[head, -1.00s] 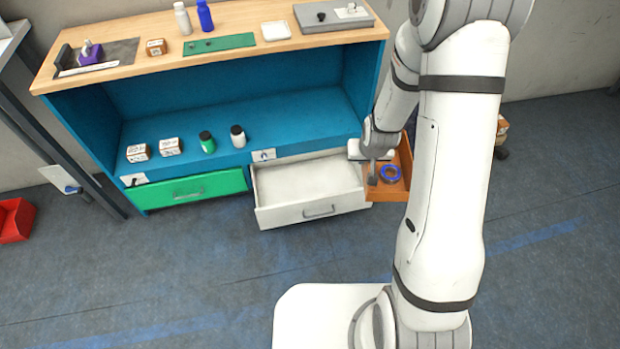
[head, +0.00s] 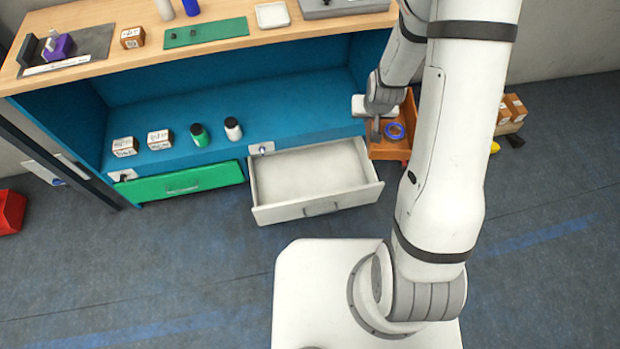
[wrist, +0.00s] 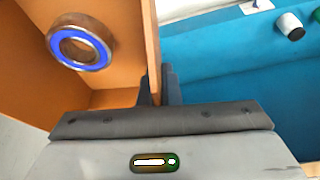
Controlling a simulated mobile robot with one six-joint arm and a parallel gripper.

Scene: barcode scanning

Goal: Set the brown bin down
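The brown bin (head: 378,151) is an orange-brown open box beside the right end of the blue cabinet. A ring with a blue face (head: 395,131) lies inside it; the ring also shows in the wrist view (wrist: 80,46). My gripper (head: 376,131) is at the bin's left wall. In the wrist view, the dark fingers of my gripper (wrist: 158,92) are closed on either side of the bin's wall (wrist: 151,40). The bin's underside and much of its right side are hidden, so I cannot tell whether it touches anything below.
The white drawer (head: 318,210) stands open to the left of the bin. The green drawer (head: 180,186) is further left. Brown boxes (head: 508,107) and a yellow object (head: 494,147) are at the right, behind my arm. The grey floor (head: 560,200) at the right is mostly clear.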

